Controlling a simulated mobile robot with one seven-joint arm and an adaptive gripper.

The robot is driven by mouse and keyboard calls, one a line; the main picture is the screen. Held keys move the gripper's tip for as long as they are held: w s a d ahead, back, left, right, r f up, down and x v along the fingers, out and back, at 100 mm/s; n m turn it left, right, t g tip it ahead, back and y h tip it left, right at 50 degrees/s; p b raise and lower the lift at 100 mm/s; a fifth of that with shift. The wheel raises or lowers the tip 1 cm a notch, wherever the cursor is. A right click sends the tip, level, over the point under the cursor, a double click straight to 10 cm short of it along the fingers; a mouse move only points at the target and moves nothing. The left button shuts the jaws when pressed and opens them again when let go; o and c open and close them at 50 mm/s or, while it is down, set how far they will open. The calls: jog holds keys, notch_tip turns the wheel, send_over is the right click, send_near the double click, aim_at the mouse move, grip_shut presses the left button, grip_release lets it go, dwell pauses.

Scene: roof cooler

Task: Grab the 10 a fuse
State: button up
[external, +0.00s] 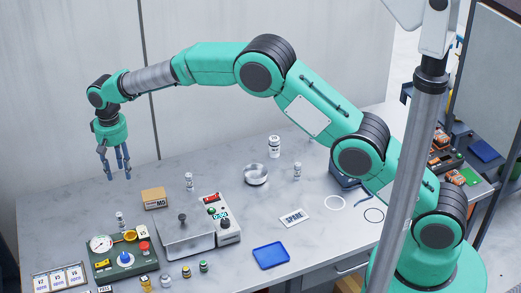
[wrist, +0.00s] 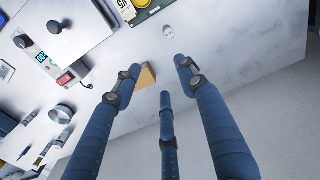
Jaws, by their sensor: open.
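Several small fuse-like cylinders stand on the grey table; I cannot read which is marked 10 A. One whitish cylinder (external: 189,181) stands behind the grey box, and another (external: 120,219) stands behind the green panel. A third whitish cylinder (external: 297,171) is right of the metal dish. My gripper (external: 115,172) has blue fingers, hangs open and empty above the table's back left, and is apart from everything. In the wrist view its spread fingers (wrist: 158,76) point toward the table.
A cardboard box (external: 153,198) sits below and right of my gripper. The green panel (external: 105,262) with gauge and buttons is front left. A grey box with a knob (external: 186,238), a metal dish (external: 256,174) and a blue tray (external: 270,255) stand further right. The table's back left is clear.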

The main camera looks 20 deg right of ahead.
send_over(119, 214)
notch_tip(119, 214, down, 4)
jog(key=shift+s+a+f, duration=0.1)
jog(key=shift+s+f, duration=0.05)
jog(key=shift+f, duration=0.1)
jog(key=shift+f, duration=4.2)
jog(key=shift+f, duration=0.15)
jog(key=shift+f, duration=2.4)
grip_shut()
